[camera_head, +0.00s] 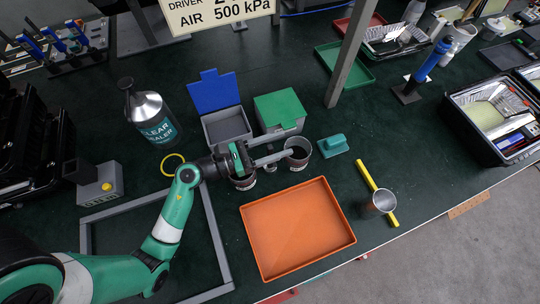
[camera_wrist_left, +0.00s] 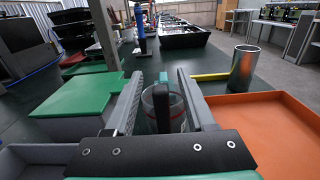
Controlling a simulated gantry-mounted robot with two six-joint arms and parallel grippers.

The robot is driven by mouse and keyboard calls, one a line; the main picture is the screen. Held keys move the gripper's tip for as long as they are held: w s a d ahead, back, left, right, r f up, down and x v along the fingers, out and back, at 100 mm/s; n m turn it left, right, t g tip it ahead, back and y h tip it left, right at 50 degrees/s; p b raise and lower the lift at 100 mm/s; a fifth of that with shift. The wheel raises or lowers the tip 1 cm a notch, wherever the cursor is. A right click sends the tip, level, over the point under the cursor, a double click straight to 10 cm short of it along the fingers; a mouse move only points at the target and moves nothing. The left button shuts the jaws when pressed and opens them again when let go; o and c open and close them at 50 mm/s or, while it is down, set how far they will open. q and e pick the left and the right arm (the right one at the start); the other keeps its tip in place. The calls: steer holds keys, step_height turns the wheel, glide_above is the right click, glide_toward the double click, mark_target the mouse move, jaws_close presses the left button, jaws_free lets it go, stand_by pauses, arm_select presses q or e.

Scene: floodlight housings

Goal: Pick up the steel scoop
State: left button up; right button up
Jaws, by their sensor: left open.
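A steel cylinder (camera_head: 380,203), open at the top, stands upright beside a yellow bar. It also shows in the left wrist view (camera_wrist_left: 243,68). I cannot tell whether it is the steel scoop; no other shape reads clearly as a scoop. My left gripper (camera_head: 284,147) is open above the table, well to the left of the cylinder. Its fingers point at a small dark cup (camera_head: 299,153). In the left wrist view a clear-walled cup (camera_wrist_left: 160,97) and a dark upright piece (camera_wrist_left: 163,112) show between the spread fingers. The right gripper is out of view.
An orange tray (camera_head: 298,268) lies in front of my left gripper. The yellow bar (camera_head: 372,184) lies right of it. A green-lidded box (camera_head: 280,108), a blue-lidded box (camera_head: 214,92) and a teal block (camera_head: 332,146) are close by. A grey post (camera_head: 352,55) rises behind.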

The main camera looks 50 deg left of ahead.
arm_select(q)
steer(key=shift+w+d, duration=0.2)
steer(key=shift+w, duration=0.3)
jaws_close()
stand_by(1.0)
